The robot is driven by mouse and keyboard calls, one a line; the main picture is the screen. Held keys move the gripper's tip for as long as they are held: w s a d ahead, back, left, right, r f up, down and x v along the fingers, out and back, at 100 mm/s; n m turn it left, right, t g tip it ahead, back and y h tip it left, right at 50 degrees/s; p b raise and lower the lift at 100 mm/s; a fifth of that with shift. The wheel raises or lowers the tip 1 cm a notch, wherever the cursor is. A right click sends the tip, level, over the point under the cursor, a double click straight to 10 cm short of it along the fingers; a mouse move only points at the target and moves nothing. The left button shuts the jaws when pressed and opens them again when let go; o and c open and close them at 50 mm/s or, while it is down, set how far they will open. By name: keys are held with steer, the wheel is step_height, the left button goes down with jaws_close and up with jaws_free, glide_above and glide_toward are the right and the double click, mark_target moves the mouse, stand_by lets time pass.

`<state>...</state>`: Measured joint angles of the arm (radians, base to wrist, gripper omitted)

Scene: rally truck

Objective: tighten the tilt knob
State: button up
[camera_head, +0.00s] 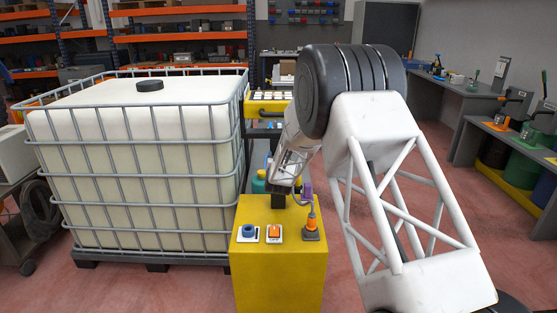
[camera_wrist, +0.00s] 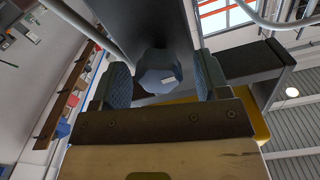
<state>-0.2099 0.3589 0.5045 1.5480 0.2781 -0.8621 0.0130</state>
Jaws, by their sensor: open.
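The knob, blue-grey and many-sided with a small pale mark on its face, shows in the wrist view (camera_wrist: 158,74). My gripper (camera_wrist: 161,82) is open, with one ridged grey finger on each side of the knob. A narrow gap shows between the knob and each finger, so they look apart. In the head view my gripper (camera_head: 282,186) points down at the back of the yellow cabinet (camera_head: 270,285), beside a dark post. My arm and gripper hide the knob there.
A large white caged tank (camera_head: 130,170) stands close on the left. A white tube frame (camera_head: 410,210) fills the right side.

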steer(key=c, duration=0.9)
steer(key=shift+c, duration=0.2)
steer(key=shift+m, duration=0.4)
steer(key=m, duration=0.4)
steer(key=shift+d, duration=0.1)
steer(key=m, duration=0.4)
steer(key=shift+f+m, duration=0.15)
steer(key=shift+m, duration=0.15)
steer(key=m, duration=0.4)
steer(key=shift+f+m, duration=0.1)
steer(key=shift+m, duration=0.2)
steer(key=m, duration=0.4)
steer(key=shift+f+m, duration=0.1)
steer(key=shift+m, duration=0.2)
